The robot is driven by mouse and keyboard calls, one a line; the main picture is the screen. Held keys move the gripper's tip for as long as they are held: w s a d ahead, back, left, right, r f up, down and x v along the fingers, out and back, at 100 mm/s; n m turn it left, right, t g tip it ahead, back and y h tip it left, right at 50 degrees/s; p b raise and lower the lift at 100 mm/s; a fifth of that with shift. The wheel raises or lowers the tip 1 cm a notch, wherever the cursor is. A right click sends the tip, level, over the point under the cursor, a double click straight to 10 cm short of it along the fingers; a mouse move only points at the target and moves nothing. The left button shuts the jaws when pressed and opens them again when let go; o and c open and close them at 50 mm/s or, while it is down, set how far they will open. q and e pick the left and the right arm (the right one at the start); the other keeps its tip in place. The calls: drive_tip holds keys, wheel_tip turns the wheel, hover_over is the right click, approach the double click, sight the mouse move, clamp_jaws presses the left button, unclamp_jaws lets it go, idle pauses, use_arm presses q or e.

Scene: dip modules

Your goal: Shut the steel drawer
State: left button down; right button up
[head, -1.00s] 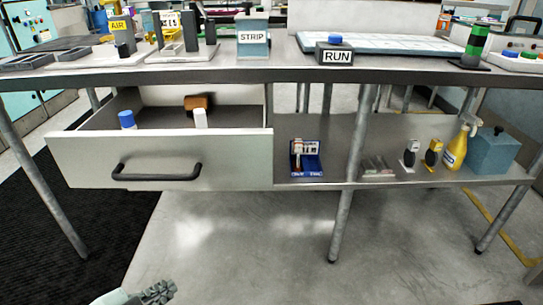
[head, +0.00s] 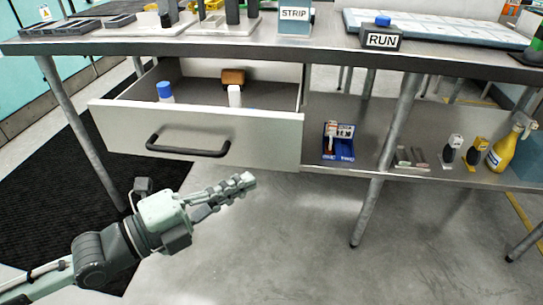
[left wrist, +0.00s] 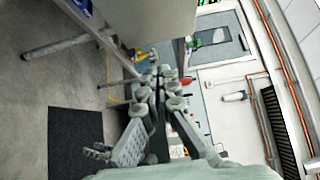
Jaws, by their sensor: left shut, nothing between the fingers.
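The steel drawer (head: 240,138) stands pulled open under the left part of the workbench, with a dark handle (head: 188,147) on its front. Inside it are a blue-capped container (head: 165,92), a white bottle (head: 234,96) and a brown block (head: 233,77). My left gripper (head: 246,181) is shut and empty, below and in front of the drawer front, apart from it. In the left wrist view the shut fingers (left wrist: 158,80) show at the centre, with a pale panel near them at the top. My right gripper is not in view.
The bench top (head: 270,45) carries a STRIP box (head: 294,19) and a RUN button box (head: 380,38). A lower shelf (head: 365,150) at right holds a blue bin (head: 338,148) and a yellow spray bottle (head: 502,150). A metal leg (head: 371,205) stands right of the drawer. Floor in front is clear.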

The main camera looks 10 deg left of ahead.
use_arm(q)
drive_tip(key=w+d, duration=0.1)
drive_tip(key=w, duration=0.1)
drive_tip(key=w+d, duration=0.3)
drive_tip(key=w, duration=0.2)
drive_tip(key=shift+d+p, duration=0.25)
drive_tip(key=shift+p, duration=0.05)
drive_tip(key=shift+w, duration=0.5)
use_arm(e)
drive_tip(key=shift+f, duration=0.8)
